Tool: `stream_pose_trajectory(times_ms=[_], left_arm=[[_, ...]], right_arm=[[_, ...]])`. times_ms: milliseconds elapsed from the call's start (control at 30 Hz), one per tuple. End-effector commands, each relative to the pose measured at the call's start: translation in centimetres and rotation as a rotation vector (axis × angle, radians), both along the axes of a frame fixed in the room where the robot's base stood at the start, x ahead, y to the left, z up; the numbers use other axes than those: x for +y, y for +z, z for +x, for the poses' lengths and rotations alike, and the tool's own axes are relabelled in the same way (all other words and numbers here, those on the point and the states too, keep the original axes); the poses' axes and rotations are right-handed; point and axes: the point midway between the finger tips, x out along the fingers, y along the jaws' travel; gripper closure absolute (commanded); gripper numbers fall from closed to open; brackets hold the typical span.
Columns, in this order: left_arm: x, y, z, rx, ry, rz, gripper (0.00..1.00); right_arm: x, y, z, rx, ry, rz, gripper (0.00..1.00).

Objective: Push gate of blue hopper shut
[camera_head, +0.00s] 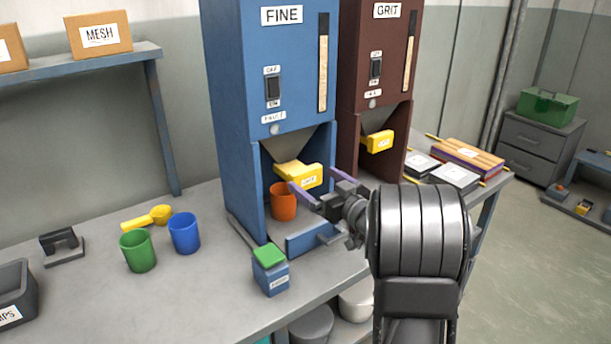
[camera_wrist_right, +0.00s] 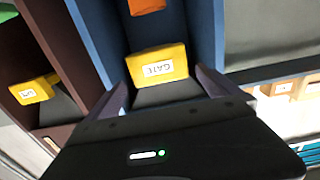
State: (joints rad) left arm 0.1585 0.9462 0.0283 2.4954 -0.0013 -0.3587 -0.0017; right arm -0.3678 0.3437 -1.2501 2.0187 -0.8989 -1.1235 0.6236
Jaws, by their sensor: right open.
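The blue hopper (camera_head: 230,75), labelled FINE, stands on the bench. Its yellow gate (camera_head: 305,177) sticks out under the funnel. In the right wrist view the gate (camera_wrist_right: 157,67) lies ahead between my fingers, its label reading GATE. My right gripper (camera_head: 305,195) is open in front of the gate, with purple-grey fingers to either side; contact cannot be told. An orange cup (camera_head: 283,204) stands below the gate inside the hopper's frame, and partly shows in the wrist view (camera_wrist_right: 146,5). My left gripper is in neither view.
The brown GRIT hopper (camera_head: 360,105) with its own yellow gate (camera_head: 378,141) stands to the right.

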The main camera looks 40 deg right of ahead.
Motion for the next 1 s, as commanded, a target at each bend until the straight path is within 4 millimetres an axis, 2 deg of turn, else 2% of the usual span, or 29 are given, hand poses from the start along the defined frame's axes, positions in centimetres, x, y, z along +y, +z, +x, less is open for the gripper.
stream_pose_trajectory(times_ms=[100, 300, 667, 1000], left_arm=[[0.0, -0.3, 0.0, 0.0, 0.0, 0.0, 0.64], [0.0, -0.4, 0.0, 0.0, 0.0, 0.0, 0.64], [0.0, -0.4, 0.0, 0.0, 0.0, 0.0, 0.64], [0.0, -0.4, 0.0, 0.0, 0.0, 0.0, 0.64]], right_arm=[[0.0, -0.2, 2.0, 0.003, 0.001, -0.004, 0.0], [-0.1, -0.1, 4.4, 0.002, 0.0, -0.003, 0.0], [-0.1, 0.0, 4.9, -0.001, -0.001, 0.001, 0.0], [-0.1, 0.0, 4.9, 0.0, -0.001, 0.001, 0.28]])
